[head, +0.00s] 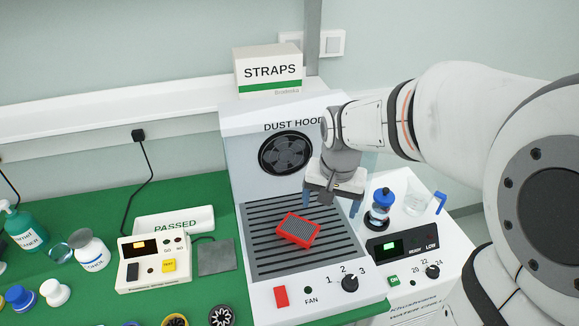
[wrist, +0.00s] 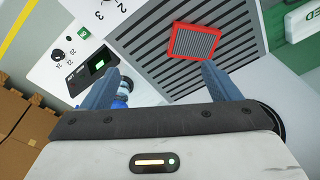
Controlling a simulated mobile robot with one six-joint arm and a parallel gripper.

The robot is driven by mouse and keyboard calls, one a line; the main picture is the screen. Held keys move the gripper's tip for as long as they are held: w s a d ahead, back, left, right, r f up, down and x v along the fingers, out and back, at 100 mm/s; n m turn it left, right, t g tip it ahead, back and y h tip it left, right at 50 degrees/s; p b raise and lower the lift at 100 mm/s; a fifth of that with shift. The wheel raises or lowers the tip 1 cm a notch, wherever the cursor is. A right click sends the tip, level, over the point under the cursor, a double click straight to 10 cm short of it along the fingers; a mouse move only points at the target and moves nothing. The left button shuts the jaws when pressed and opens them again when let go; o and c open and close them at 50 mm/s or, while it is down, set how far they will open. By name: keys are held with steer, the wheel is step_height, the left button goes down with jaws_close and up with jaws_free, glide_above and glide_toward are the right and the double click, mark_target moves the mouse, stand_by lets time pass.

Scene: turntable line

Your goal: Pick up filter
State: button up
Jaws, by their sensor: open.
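The filter (head: 297,230) is a red-framed rectangular block with a grey pleated face. It lies tilted on the slatted grey grille of the dust hood. In the wrist view the filter (wrist: 195,42) lies on the grille, beyond the fingertips and toward the right finger. My gripper (head: 332,206) hangs above the right side of the grille, to the right of the filter and apart from it. In the wrist view my gripper (wrist: 160,78) has its two blue fingers wide apart with nothing held between them.
The dust hood (head: 235,160) has a back panel with a fan (head: 286,153) and a front knob (head: 350,283). Right of it stand a water unit (head: 400,247), a blue-capped jar (head: 380,207) and a beaker (head: 418,198). A tester (head: 153,262) and bottles stand left on the green bench.

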mark_target(300, 225)
steer(key=o, duration=0.3)
steer(key=w+a+f+m, duration=0.1)
steer(key=w+f, duration=0.1)
steer(key=w+a+f+m+g, duration=0.1)
steer(key=w+a+f, duration=0.1)
steer(key=w+f, duration=0.1)
steer(key=w+a+f, duration=0.2)
steer(key=f, duration=0.1)
steer(key=shift+w+m, duration=0.3)
steer(key=shift+m, duration=0.1)
steer(key=shift+w+a+f, duration=0.1)
steer(key=shift+f, duration=0.25)
steer(key=shift+w+f+p, duration=0.2)
steer(key=shift+f+p, duration=0.65)
steer(key=shift+f, duration=2.85)
